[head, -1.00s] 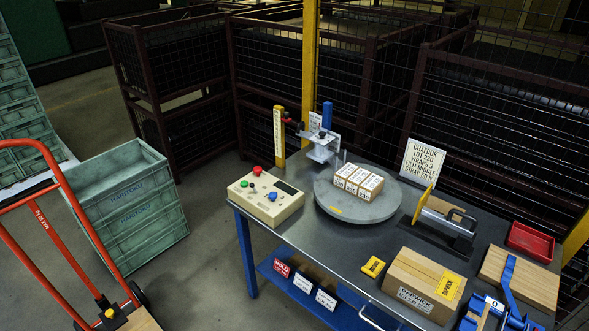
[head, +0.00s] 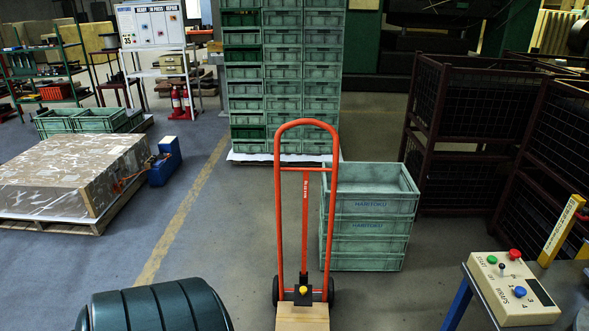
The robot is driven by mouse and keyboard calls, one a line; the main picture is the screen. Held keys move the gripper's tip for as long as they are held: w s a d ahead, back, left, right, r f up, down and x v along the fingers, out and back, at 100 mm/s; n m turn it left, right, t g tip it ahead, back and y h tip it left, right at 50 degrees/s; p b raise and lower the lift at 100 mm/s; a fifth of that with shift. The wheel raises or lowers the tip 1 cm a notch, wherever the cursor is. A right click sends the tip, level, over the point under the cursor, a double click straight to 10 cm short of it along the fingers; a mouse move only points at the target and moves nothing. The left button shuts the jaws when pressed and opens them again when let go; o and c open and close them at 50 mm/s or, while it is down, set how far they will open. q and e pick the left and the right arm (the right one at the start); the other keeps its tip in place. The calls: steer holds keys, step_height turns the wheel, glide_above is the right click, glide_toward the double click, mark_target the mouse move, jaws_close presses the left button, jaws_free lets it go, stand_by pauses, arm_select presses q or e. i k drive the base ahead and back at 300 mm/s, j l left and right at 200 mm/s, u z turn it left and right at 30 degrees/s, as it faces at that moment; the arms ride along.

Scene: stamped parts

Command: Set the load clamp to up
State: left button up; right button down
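An orange-red hand truck (head: 305,172) stands upright at the centre front. Low on its frame is a black block with a yellow knob (head: 302,291); this may be the load clamp, but I cannot tell for sure, nor which setting it is in. A wooden board (head: 302,317) shows below it at the bottom edge. A cream control box (head: 511,288) with red, green and blue buttons and a small lever is on the table at the lower right. Neither of my grippers shows in this view.
Stacked green crates (head: 370,222) stand right behind the hand truck. A dark green ribbed object (head: 155,308) is at the lower left. A wrapped pallet load (head: 70,172) stands on the left. Floor is free between it and the hand truck. Mesh cages (head: 465,130) are at right.

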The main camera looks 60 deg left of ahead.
mark_target(303, 292)
steer(key=u, duration=1.8)
